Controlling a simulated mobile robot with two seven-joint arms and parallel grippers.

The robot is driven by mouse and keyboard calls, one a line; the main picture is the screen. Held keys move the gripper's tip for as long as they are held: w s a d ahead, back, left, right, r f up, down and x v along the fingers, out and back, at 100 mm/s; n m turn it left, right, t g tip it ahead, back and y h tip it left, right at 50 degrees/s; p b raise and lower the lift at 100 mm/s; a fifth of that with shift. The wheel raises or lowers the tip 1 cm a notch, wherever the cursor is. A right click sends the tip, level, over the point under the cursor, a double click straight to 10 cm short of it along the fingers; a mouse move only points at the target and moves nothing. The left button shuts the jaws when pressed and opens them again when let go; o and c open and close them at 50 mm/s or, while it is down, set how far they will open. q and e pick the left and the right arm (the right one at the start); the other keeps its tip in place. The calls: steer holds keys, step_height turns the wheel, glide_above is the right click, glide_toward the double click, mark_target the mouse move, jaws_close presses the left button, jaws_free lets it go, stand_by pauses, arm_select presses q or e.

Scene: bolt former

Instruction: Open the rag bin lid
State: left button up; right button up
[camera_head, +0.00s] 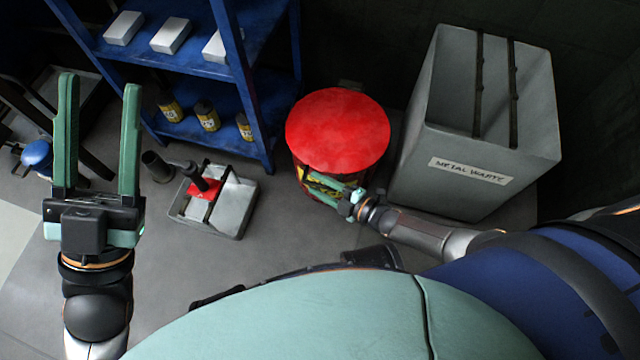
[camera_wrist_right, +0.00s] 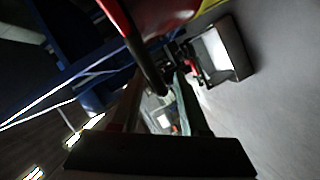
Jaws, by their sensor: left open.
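The rag bin (camera_head: 301,176) is a round red drum with a yellow label, standing on the floor in the middle of the head view. Its round red lid (camera_head: 338,128) lies flat on top, closed. My right gripper (camera_head: 314,184) is at the bin's front, just below the lid's rim, with its green fingers apart. In the right wrist view, the red rim (camera_wrist_right: 116,16) and a dark bar pass close above the fingers (camera_wrist_right: 160,88); contact cannot be told. My left gripper (camera_head: 98,88) is open and empty, upright at the far left, away from the bin.
A grey metal waste box (camera_head: 480,150) stands close to the bin's right. A blue shelf (camera_head: 190,70) with white boxes and yellow-labelled cans is behind left. A grey tray (camera_head: 237,200) with a red item lies on the floor left of the bin. Floor between is clear.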

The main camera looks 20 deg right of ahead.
jaws_close()
stand_by(1.3)
